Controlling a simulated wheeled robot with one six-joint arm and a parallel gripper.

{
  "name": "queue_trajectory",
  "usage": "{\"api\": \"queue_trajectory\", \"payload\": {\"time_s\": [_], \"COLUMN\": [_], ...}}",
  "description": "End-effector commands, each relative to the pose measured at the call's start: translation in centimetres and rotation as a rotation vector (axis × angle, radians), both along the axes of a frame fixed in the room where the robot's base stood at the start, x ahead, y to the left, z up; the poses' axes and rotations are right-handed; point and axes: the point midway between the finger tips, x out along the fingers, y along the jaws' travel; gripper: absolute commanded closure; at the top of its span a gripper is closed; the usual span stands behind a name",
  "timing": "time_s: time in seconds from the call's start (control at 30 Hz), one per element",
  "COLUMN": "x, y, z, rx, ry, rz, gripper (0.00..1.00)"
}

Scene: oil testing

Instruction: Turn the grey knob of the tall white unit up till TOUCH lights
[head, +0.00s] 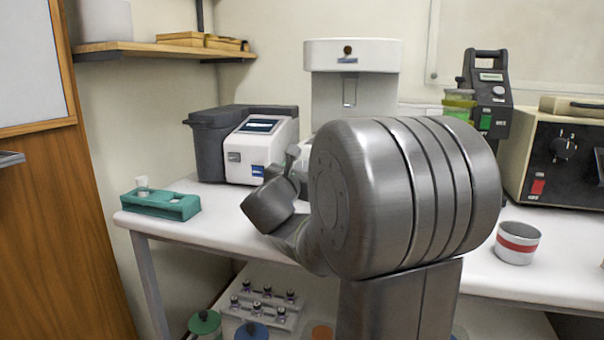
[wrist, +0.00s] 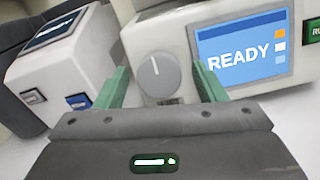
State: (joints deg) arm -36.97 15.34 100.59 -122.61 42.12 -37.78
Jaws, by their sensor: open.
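The tall white unit (head: 352,90) stands at the back of the bench, its lower part hidden behind my arm in the head view. In the wrist view its front (wrist: 178,38) carries the grey knob (wrist: 153,80), with a pale pointer mark pointing about straight up. A blue screen (wrist: 242,48) to the right of the knob reads READY. My gripper (wrist: 160,69) is open, with one green finger to each side of the knob and visible gaps between. Whether the fingertips reach around the knob is hard to tell. In the head view my arm hides the knob.
A small white device with a screen (head: 262,148) stands left of the unit. A teal rack (head: 160,205) is at the bench's left end. A black handheld-type device (head: 490,95), a boxy instrument (head: 560,155) and a red-banded cup (head: 516,243) are to the right.

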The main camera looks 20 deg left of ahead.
Motion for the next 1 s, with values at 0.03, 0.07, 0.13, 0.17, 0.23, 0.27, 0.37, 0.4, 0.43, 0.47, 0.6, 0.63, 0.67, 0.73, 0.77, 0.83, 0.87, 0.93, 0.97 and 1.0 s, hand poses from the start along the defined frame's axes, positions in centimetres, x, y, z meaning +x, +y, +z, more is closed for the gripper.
{"api": "queue_trajectory", "payload": {"time_s": [0.03, 0.07, 0.13, 0.17, 0.23, 0.27, 0.37, 0.4, 0.43, 0.47, 0.6, 0.63, 0.67, 0.73, 0.77, 0.83, 0.87, 0.93, 0.97, 1.0], "x": [0.14, 0.17, 0.20, 0.19, 0.18, 0.18, 0.17, 0.17, 0.16, 0.16, 0.15, 0.15, 0.15, 0.15, 0.15, 0.15, 0.15, 0.14, 0.14, 0.11], "y": [0.00, 0.00, 0.01, 0.01, 0.01, 0.01, 0.01, 0.01, 0.01, 0.01, 0.02, 0.02, 0.03, 0.03, 0.04, 0.04, 0.06, 0.09, 0.11, 0.14], "z": [-0.03, -0.03, -0.02, -0.02, -0.02, -0.02, -0.02, -0.02, -0.02, -0.02, -0.03, -0.03, -0.05, -0.09, -0.11, -0.18, -0.19, -0.25, -0.26, -0.30], "rx": [0.000, 0.000, 0.000, 0.000, 0.000, 0.000, 0.000, 0.000, 0.000, 0.000, 0.000, 0.001, 0.003, 0.011, 0.017, 0.035, 0.045, 0.076, 0.093, 0.117], "ry": [0.000, 0.000, 0.001, 0.001, 0.001, 0.001, 0.001, 0.001, 0.001, 0.001, 0.001, 0.001, 0.001, 0.001, 0.002, 0.003, 0.003, 0.005, 0.006, 0.007], "rz": [0.000, 0.000, 0.000, 0.000, 0.000, 0.000, 0.000, 0.000, 0.000, 0.000, 0.000, 0.000, -0.001, -0.002, -0.004, -0.009, -0.011, -0.018, -0.022, -0.028], "gripper": [0.36, 0.36, 0.36, 0.36, 0.36, 0.36, 0.52, 0.60, 0.66, 0.71, 0.81, 0.81, 0.81, 0.81, 0.81, 0.81, 0.81, 0.81, 0.81, 0.81]}}
